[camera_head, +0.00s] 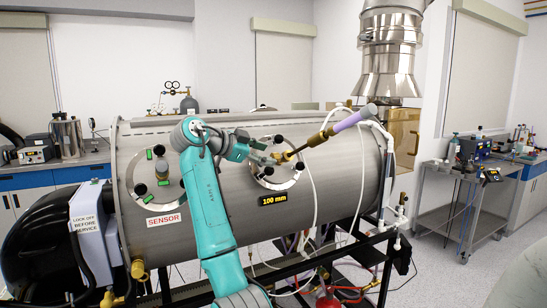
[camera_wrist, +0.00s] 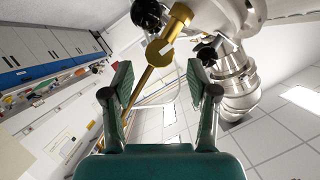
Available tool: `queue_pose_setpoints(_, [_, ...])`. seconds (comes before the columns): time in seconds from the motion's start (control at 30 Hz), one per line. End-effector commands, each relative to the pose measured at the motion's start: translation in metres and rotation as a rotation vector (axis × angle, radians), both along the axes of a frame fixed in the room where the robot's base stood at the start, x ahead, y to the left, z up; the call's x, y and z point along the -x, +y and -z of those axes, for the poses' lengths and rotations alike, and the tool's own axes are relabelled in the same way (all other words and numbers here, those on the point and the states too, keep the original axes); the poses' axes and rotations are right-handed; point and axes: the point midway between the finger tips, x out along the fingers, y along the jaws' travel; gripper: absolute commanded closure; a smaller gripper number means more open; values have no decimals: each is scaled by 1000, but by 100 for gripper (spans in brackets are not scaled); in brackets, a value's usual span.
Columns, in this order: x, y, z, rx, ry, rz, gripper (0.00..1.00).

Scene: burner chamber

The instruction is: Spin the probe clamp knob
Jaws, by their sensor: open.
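The probe (camera_head: 352,121) has a purple handle and a brass shaft and sticks out at a slant from the round port plate on the steel chamber. In the wrist view, its brass shaft (camera_wrist: 136,92) crosses between my fingers. A round brass disc (camera_wrist: 160,52), which looks like the clamp knob, shows on this shaft just beyond my fingertips. My gripper (camera_head: 275,158) is at the port plate, beside the shaft. In the wrist view, my gripper (camera_wrist: 158,76) is open, with a finger on either side and nothing visibly held. Contact cannot be told.
Black knobs (camera_head: 279,139) sit around the port plate (camera_head: 292,180). White hoses (camera_head: 312,195) hang in front of the steel chamber (camera_head: 340,175). A steel exhaust duct (camera_head: 388,60) rises at the back right. A grey cart (camera_head: 460,190) stands at the right, with free floor before it.

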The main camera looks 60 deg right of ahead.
Motion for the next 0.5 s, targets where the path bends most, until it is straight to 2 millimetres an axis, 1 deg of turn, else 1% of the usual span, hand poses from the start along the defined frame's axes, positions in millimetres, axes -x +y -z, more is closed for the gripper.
queue_pose_setpoints(0.03, [3, -8, 3, 1, 1, 2, 41])
queue_pose_setpoints(0.1, [6, -17, 7, 0, 1, 1, 41])
queue_pose_setpoints(0.2, [9, -25, 10, 0, 1, 1, 41])
queue_pose_setpoints(0.33, [12, -32, 12, 1, 0, -1, 41])
queue_pose_setpoints(0.5, [12, -34, 13, 0, 1, -1, 41])
